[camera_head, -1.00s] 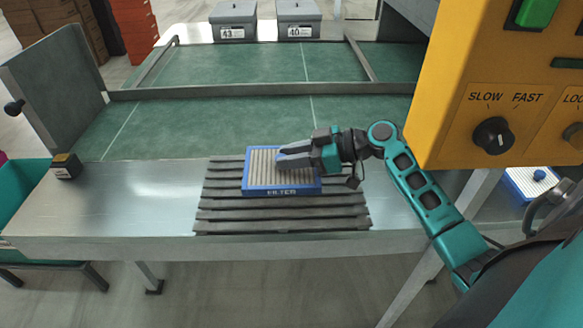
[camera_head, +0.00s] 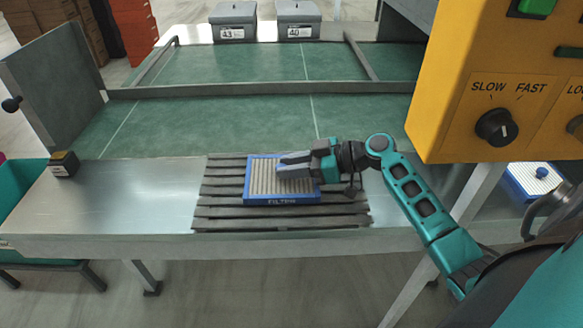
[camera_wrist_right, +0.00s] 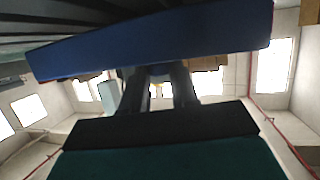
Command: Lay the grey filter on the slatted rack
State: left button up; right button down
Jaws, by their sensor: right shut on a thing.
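The grey filter (camera_head: 268,180), a pleated panel in a blue frame marked FILTER, is over the dark slatted rack (camera_head: 222,212). It lies about flat, within the rack's outline; I cannot tell whether it touches the slats. My right gripper (camera_head: 286,168) is shut on the filter, reaching over it from the right side. In the right wrist view the blue frame (camera_wrist_right: 160,42) crosses in front of the fingers (camera_wrist_right: 160,90), with dark slats at upper left. My left gripper is not in view.
The rack lies on a steel table (camera_head: 130,195). A small dark box (camera_head: 64,164) stands at the left end. A green belt (camera_head: 210,120) runs behind. A yellow control panel (camera_head: 470,135) hangs at right. Grey bins (camera_head: 234,22) stand at the back.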

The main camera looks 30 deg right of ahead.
jog(key=shift+s+f, duration=0.15)
jog(key=shift+f, duration=0.3)
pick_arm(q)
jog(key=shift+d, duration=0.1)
pick_arm(e)
jog(key=c, duration=0.9)
grip_release()
jog(key=shift+a+f, duration=0.2)
jog(key=shift+o, duration=0.2)
jog(key=shift+r+p, duration=0.75)
jog(key=shift+p, duration=0.35)
jog(key=v, duration=0.7)
jog(key=shift+w+d+b, duration=0.15)
jog(key=shift+w+b, duration=0.05)
jog(key=shift+b, duration=0.15)
jog(key=shift+s+d+r, duration=0.15)
jog(key=shift+s+d, duration=0.05)
jog(key=shift+d, duration=0.05)
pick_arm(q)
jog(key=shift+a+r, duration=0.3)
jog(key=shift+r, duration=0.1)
